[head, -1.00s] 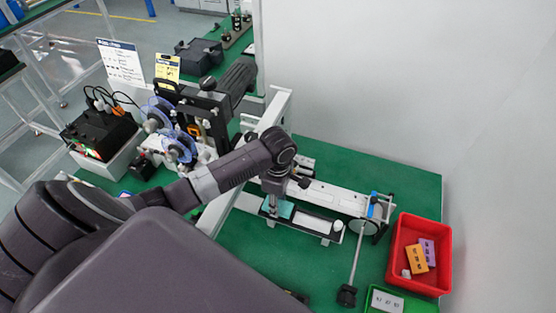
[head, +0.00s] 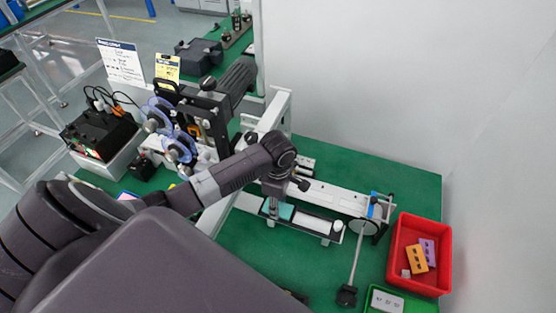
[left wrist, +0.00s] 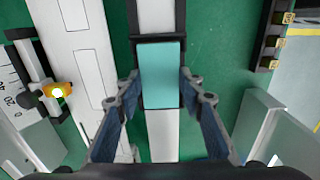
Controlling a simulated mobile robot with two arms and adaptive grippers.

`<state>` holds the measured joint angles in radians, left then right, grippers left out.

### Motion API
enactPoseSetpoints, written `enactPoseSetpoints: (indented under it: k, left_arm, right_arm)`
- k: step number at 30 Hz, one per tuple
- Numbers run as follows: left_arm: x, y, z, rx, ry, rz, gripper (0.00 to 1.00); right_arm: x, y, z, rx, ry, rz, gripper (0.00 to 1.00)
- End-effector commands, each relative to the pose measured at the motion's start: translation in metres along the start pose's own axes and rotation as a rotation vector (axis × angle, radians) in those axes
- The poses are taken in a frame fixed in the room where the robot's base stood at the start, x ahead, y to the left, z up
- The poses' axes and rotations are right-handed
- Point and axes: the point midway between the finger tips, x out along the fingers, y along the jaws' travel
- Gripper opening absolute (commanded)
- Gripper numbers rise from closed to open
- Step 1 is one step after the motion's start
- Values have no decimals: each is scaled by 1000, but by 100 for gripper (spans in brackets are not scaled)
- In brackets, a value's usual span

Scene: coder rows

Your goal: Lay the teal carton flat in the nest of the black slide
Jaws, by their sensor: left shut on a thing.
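The teal carton (left wrist: 161,75) is between the two fingers of my left gripper (left wrist: 159,84) in the left wrist view. The fingers are shut on its sides. It lies flat, lined up with the black slide (left wrist: 160,38), whose black edges show at its far end and right side. Whether it rests fully on the nest floor I cannot tell. In the head view my left gripper (head: 276,199) points down over the left end of the slide, and part of the teal carton (head: 286,211) shows beside it. My right gripper is not in view.
A red bin (head: 446,255) at the right holds orange and purple cartons. A green tray (head: 376,305) with a white carton sits below it. A white rail (head: 325,196) runs behind the slide, and a rod with a black foot (head: 347,294) stands near its right end.

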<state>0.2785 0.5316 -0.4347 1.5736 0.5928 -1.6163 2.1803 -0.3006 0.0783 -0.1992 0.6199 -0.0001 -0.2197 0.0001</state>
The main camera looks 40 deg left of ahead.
Motion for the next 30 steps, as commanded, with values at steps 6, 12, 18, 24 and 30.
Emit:
enactPoseSetpoints:
  k: [6, 12, 18, 24, 30]
  left_arm:
    - [0, 0, 0, 0, 0, 0, 45]
    - [0, 0, 0, 0, 0, 0, 56]
    - [-2, 0, 0, 0, 0, 1, 56]
    - [-26, 2, 0, 1, -2, 5, 56]
    - [-70, 1, 1, 1, -3, 5, 56]
  right_arm:
    - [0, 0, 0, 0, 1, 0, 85]
    - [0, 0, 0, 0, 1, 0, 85]
    - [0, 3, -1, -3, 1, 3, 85]
    - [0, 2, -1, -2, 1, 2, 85]
    - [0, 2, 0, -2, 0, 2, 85]
